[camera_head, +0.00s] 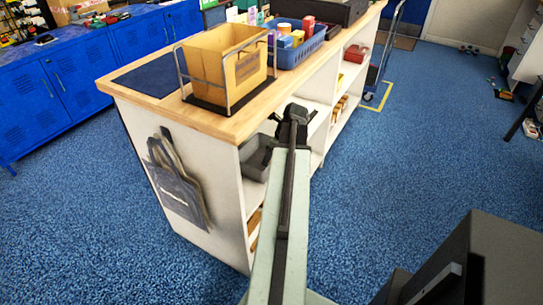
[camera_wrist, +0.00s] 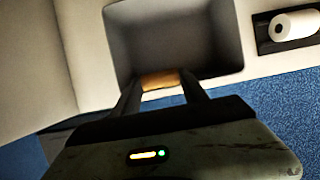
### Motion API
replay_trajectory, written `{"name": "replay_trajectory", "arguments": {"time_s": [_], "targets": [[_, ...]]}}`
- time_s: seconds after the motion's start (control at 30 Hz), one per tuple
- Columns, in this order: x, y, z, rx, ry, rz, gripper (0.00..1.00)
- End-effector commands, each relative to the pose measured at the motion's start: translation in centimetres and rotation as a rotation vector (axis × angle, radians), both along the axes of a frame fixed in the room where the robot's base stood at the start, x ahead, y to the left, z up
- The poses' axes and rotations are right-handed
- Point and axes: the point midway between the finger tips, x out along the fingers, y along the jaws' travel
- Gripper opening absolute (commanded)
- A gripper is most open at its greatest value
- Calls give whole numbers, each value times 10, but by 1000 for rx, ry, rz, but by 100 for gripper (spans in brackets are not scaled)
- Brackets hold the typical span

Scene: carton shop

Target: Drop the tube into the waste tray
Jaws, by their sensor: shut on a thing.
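My gripper (camera_wrist: 158,88) is shut on a short orange-tan tube (camera_wrist: 160,79), which lies crosswise between the fingertips in the wrist view. A grey open tray (camera_wrist: 120,42), which looks like the waste tray, is just beyond the fingertips. The tube overlaps its near rim in the picture; I cannot tell whether it is over the opening. In the head view a grey tray (camera_head: 257,155) sits in the counter's side shelf, left of my gripper (camera_head: 294,112), partly hidden by my arm. The tube cannot be made out in the head view.
The wooden-topped counter (camera_head: 222,124) carries an open carton in a wire frame (camera_head: 226,63) and a blue basket (camera_head: 292,56) of small boxes. A white roll (camera_wrist: 293,25) shows right of the tray.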

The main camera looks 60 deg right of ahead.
Motion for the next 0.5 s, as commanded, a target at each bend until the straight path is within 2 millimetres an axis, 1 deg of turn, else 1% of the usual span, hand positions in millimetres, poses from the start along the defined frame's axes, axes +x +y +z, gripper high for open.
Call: {"name": "replay_trajectory", "arguments": {"time_s": [0.03,0.07,0.1,0.13,0.4,0.5], "targets": [[0,0,0,0,0,0,35],[0,0,0,0,0,0,56],[0,0,1,0,0,0,67],[0,0,1,0,0,0,73],[-1,0,1,0,0,-1,73],[-1,0,4,0,0,-1,73]]}}
